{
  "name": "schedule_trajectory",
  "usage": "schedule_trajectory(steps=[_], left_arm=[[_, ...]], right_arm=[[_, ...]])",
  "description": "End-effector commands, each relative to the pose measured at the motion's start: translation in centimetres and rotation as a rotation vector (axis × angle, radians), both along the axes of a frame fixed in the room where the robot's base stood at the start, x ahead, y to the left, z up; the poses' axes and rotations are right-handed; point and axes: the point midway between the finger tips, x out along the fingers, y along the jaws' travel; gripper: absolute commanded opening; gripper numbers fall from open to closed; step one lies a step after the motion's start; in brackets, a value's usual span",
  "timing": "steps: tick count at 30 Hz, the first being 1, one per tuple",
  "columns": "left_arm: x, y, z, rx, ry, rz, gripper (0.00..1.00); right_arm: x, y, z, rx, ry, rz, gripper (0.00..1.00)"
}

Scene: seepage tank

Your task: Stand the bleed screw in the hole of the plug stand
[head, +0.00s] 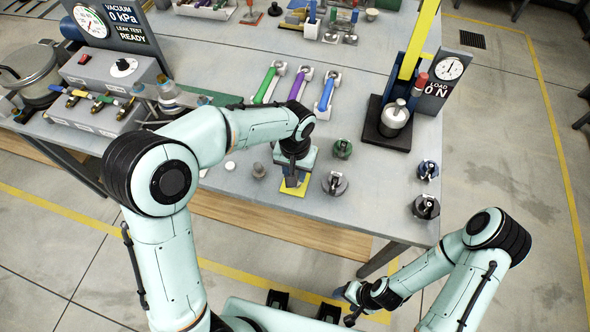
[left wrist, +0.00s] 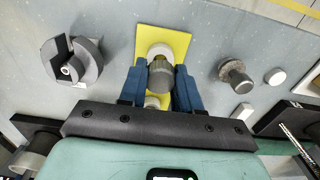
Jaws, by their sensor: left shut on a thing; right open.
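My left gripper (left wrist: 160,90) points down over a yellow plate (left wrist: 180,42). Its blue fingers are shut on a grey round piece (left wrist: 161,75), which I take to be the bleed screw. A pale round part (left wrist: 160,50) shows right beside the grey piece, over the plate; the yellow plate seems to be the plug stand's base. The hole is hidden, and I cannot tell whether the screw touches the stand. In the head view the left gripper (head: 294,180) covers most of this. My right gripper (head: 350,294) is open and empty, off the table's front edge.
A grey knobbed piece (left wrist: 235,75) and a white disc (left wrist: 275,76) lie near the plate. The load press (head: 395,118) is farther right; coloured-handled tools (head: 268,84) lie behind.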

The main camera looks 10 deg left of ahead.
Motion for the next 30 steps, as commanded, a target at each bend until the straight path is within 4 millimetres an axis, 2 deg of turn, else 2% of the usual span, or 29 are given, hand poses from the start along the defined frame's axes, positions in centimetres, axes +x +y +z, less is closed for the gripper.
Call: schedule_trajectory(steps=[22,23,25,26,30], left_arm=[[0.0,0.0,-1.7,0.000,0.000,0.000,0.00],[0.0,0.0,-1.7,0.000,0.000,0.000,0.36],[0.0,0.0,-1.6,0.000,0.000,0.000,0.59],[0.0,0.0,-1.6,0.000,0.000,0.000,0.62],[0.0,0.0,-1.6,0.000,0.000,0.000,0.62]], right_arm=[[-0.7,0.0,-1.2,-0.001,0.008,0.000,0.63],[-0.7,0.0,-1.2,-0.001,0.008,0.000,0.63],[-0.7,0.0,-1.1,0.000,0.008,0.000,0.63],[-0.7,0.0,-1.1,0.000,0.008,0.000,0.63],[-0.7,0.0,-1.1,0.000,0.008,0.000,0.63]])
